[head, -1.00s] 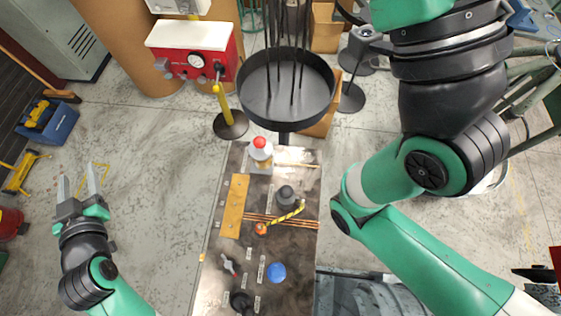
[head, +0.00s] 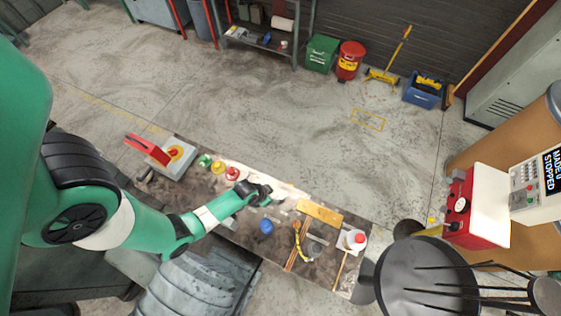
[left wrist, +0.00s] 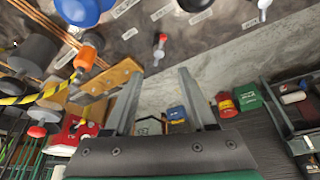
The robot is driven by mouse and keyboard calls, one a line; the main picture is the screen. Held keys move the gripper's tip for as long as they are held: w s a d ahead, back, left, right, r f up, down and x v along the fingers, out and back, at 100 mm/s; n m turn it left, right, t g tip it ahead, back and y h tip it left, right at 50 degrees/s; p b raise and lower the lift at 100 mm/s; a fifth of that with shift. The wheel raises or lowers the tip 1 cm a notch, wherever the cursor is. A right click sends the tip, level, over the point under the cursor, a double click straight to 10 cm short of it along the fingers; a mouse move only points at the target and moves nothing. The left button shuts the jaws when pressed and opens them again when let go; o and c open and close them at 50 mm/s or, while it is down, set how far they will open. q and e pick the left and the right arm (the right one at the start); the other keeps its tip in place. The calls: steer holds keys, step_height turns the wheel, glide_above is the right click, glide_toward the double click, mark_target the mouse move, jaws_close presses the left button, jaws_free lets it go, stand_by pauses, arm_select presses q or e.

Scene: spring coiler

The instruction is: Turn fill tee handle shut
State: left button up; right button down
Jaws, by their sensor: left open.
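In the left wrist view a small handle with a red part and a pale end (left wrist: 160,45) stands on the dark panel (left wrist: 120,42). A second pale handle (left wrist: 263,6) is cut off at the top right; I cannot tell which is the fill tee handle. My left gripper (left wrist: 160,75) is open and empty, its fingers apart below the red handle in the picture, not touching it. In the head view my left gripper (head: 272,196) is over the panel bench, beyond the blue knob (head: 266,226), and hides part of the panel.
Green (head: 204,160), yellow (head: 218,167) and red (head: 232,173) knobs line the bench left of the gripper, near a red-lever box (head: 174,158).

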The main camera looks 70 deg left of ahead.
mark_target(281, 198)
arm_select(q)
steer(key=b+x, duration=0.5)
steer(key=x, duration=0.5)
steer(key=shift+w+d+f, duration=0.1)
steer(key=shift+w+f, duration=0.05)
steer(key=shift+f, duration=0.2)
jaws_close()
